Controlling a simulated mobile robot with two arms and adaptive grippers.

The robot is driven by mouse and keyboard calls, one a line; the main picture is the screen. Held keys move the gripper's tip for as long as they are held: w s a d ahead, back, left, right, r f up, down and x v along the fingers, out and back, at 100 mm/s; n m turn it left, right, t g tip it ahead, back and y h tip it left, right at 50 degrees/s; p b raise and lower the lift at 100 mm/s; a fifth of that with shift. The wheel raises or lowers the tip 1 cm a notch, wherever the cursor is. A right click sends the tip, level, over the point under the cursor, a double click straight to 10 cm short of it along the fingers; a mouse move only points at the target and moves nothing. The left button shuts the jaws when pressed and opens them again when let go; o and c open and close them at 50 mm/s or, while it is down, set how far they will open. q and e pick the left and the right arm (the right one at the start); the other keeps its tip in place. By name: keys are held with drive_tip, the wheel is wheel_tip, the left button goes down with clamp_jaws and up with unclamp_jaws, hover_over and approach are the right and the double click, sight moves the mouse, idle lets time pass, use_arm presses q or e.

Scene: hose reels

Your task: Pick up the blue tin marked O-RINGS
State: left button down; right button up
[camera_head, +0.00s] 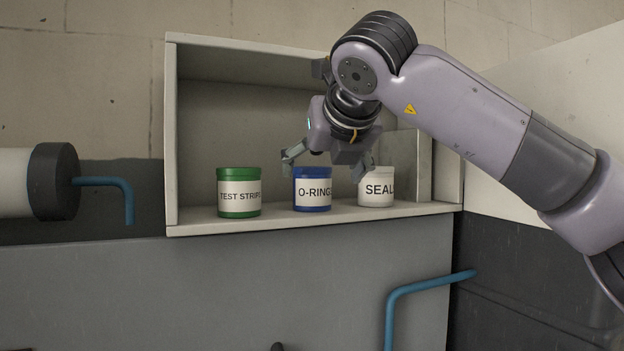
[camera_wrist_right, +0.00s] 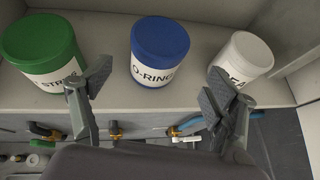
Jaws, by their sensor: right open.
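The blue tin marked O-RINGS (camera_head: 312,190) stands upright on the shelf, between a green tin and a white tin. It also shows in the right wrist view (camera_wrist_right: 158,52), ahead of and between my fingers. My right gripper (camera_head: 327,165) is open and empty, reaching in from the right at the tin's front and top. In the right wrist view its two fingers (camera_wrist_right: 155,92) are spread wide, with the left fingertip near the green tin and the right one in front of the white tin. My left gripper is not in view.
The green TEST STRIPS tin (camera_head: 239,193) stands left of the blue one, and the white tin marked SEAL (camera_head: 377,188) stands right. The open shelf box (camera_head: 172,130) has side walls and a top panel. Below it, the wrist view shows several tools (camera_wrist_right: 190,126).

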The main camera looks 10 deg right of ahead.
sight(313, 181)
drive_tip(key=shift+x, duration=0.9)
drive_tip(key=shift+w+a+p, duration=0.1)
drive_tip(key=shift+w+p, duration=0.3)
drive_tip(key=shift+p, duration=0.3)
drive_tip(key=p+x, duration=0.2)
drive_tip(key=x, duration=0.1)
drive_tip(key=shift+w+a+f, duration=0.1)
drive_tip(key=shift+w+f, duration=0.05)
drive_tip(key=shift+w, duration=0.15)
drive_tip(key=shift+w+f, duration=0.35)
drive_tip(key=shift+w, duration=0.15)
drive_tip(key=shift+s, duration=0.15)
drive_tip(key=shift+c, duration=0.6)
drive_tip(key=c, duration=1.2)
